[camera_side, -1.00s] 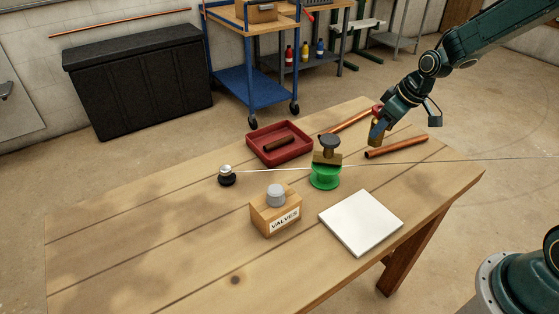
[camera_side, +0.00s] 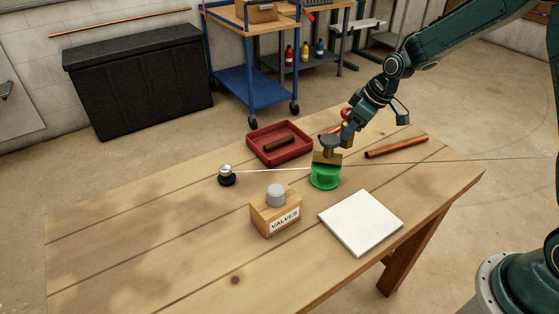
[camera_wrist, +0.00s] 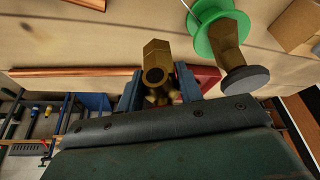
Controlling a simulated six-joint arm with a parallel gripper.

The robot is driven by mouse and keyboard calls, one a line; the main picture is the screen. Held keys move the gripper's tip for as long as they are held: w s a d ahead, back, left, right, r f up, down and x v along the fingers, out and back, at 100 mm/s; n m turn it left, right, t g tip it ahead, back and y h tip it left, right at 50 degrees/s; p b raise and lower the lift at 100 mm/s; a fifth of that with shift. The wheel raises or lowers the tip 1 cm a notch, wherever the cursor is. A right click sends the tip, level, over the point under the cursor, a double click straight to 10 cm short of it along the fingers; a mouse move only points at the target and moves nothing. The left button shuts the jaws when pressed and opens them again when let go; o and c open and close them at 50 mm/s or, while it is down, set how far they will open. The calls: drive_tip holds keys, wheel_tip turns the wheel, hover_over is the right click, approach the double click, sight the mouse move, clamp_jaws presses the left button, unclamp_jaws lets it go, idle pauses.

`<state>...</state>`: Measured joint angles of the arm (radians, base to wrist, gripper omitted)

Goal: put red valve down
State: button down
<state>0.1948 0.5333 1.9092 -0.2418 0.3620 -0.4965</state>
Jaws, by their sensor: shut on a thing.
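My gripper (camera_wrist: 158,88) is shut on the red valve. In the wrist view the valve's brass body (camera_wrist: 156,58) sits between the two fingers, with its open end showing. In the side view the red valve's red knob (camera_side: 346,113) shows beside my gripper (camera_side: 350,126), above the table and behind the green spool (camera_side: 325,178). My fingers partly hide the valve there. A brass valve with a dark grey knob (camera_side: 330,141) stands on the green spool. It also shows in the wrist view (camera_wrist: 246,79), to the right of my held valve and apart from it.
A red tray (camera_side: 262,153) holds a short brown pipe. Copper pipes lie at the back, one on the right (camera_side: 396,147). A wooden VALVES box (camera_side: 284,219) has a grey knob above it. A white board (camera_side: 361,222) lies front right. A thin line runs to a dark-based knob (camera_side: 227,178).

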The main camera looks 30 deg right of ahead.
drive_tip(key=w+a+n+g+y, duration=0.15)
drive_tip(key=a+n, duration=0.25)
drive_tip(key=a, duration=0.4)
drive_tip(key=w+a+n+g, duration=0.1)
drive_tip(key=w+a+n, duration=0.2)
drive_tip(key=a, duration=0.5)
drive_tip(key=w+a+n+g+y, duration=0.15)
drive_tip(key=a+n, duration=0.25)
drive_tip(key=a, duration=0.4)
drive_tip(key=s+a+r+n+g, duration=0.15)
drive_tip(key=s+a, duration=0.35)
drive_tip(key=a, duration=0.5)
drive_tip(key=s+a+n, duration=0.3)
drive_tip(key=s+a, duration=0.2)
drive_tip(key=a, duration=0.4)
drive_tip(key=s+a+r+n+g, duration=0.1)
drive_tip(key=s+a+n, duration=0.1)
drive_tip(key=s+a, duration=0.6)
drive_tip(key=shift+t+h, duration=0.25)
drive_tip(key=shift+h, duration=0.05)
drive_tip(key=shift+w+a+f, duration=0.25)
drive_tip(key=shift+w+f, duration=0.15)
drive_tip(key=shift+f, duration=1)
drive_tip(key=shift+w+a+f, duration=0.25)
drive_tip(key=shift+w+f, duration=0.2)
drive_tip(key=shift+f, duration=1)
drive_tip(key=shift+w+a+f, duration=0.25)
drive_tip(key=shift+w+f, duration=0.15)
drive_tip(key=shift+f, duration=1)
drive_tip(key=shift+f, duration=0.15)
